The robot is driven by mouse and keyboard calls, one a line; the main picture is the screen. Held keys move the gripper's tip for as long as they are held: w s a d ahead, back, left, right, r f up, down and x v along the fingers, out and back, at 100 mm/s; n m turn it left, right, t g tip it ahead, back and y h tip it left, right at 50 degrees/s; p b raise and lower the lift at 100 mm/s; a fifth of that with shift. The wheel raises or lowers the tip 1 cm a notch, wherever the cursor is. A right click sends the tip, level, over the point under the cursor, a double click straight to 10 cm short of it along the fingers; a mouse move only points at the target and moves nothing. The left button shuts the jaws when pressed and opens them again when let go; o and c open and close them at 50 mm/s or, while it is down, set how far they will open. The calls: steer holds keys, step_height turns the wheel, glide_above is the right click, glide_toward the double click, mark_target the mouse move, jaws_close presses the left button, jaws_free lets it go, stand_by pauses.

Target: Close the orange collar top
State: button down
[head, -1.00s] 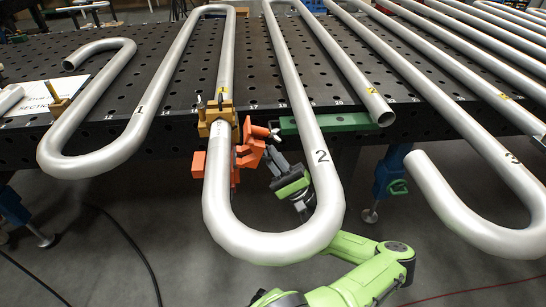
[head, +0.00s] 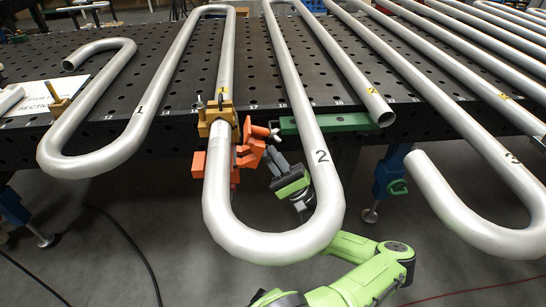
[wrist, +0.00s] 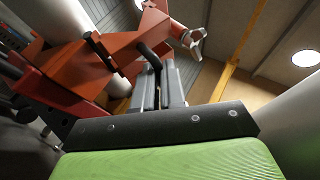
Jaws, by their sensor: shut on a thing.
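The orange collar (head: 246,152) is at the left leg of the U-bend marked 2, just below the table edge. Orange parts show on both sides of the pipe, which hides the middle. An orange arm sticks out to the right; I cannot tell how far the top stands open. My gripper (head: 272,157) reaches up from below, inside the U-bend, at the collar's right side. In the wrist view the collar (wrist: 95,62) fills the upper left, and my gripper's grey jaws (wrist: 163,85) are shut on a dark bar (wrist: 151,58) by the orange part.
The silver U-bend pipe (head: 270,247) passes around my gripper on both sides and below. A yellow clamp (head: 218,113) holds the pipe at the table edge, just above the collar. A green bar (head: 335,122) lies to the right along the perforated black table (head: 180,97).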

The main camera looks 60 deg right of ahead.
stand_by(0.3)
steer(key=shift+r+p, duration=0.65)
steer(key=c, duration=1.2)
jaws_free()
steer(key=shift+s, duration=0.1)
steer(key=b+v, duration=0.1)
steer(key=v, duration=1.4)
steer(key=shift+s+f, duration=0.15)
steer(key=shift+f, duration=0.2)
